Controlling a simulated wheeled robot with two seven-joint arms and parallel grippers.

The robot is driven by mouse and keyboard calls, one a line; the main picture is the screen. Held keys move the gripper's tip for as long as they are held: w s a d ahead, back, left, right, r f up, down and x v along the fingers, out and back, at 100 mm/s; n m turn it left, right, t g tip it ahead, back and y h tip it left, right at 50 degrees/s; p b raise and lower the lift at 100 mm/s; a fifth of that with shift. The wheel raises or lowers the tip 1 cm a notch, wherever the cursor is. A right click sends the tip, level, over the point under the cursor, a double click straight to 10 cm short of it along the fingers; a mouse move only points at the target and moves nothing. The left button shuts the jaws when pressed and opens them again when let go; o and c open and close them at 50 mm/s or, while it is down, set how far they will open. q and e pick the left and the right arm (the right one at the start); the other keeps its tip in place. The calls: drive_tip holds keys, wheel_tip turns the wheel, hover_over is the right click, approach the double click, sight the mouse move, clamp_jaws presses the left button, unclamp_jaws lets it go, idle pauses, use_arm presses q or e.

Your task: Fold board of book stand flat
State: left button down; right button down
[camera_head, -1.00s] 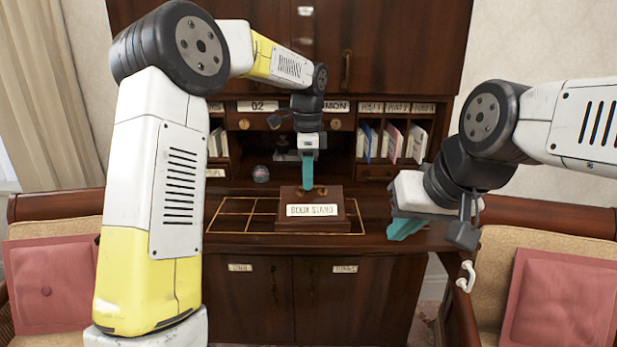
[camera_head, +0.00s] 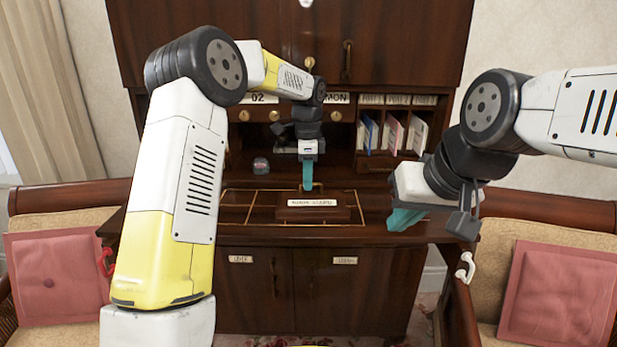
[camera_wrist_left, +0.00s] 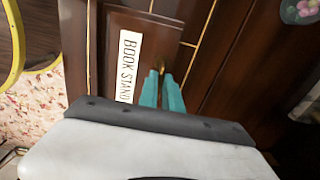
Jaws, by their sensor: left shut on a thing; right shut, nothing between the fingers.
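The book stand (camera_head: 341,213) is dark wood with a white label, on the desk top in the middle of the head view. Its board looks tilted low, and the label appears foreshortened. In the left wrist view the board (camera_wrist_left: 115,25) shows its "BOOK STAND" label and a brass knob at its edge. My left gripper (camera_head: 307,187) points down at the stand's top edge. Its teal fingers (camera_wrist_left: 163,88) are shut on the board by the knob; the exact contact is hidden. My right gripper (camera_head: 404,219) is shut and empty, apart from the stand to its right.
The desk top (camera_head: 240,212) has gold-outlined squares and is mostly clear around the stand. Chairs with pink cushions (camera_head: 556,297) flank the desk.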

use_arm(q)
drive_tip(key=shift+a+f, duration=0.1)
drive_tip(key=shift+f, duration=0.2)
drive_tip(key=c, duration=1.5)
unclamp_jaws()
drive_tip(key=shift+r, duration=0.1)
drive_tip(key=shift+r, duration=0.1)
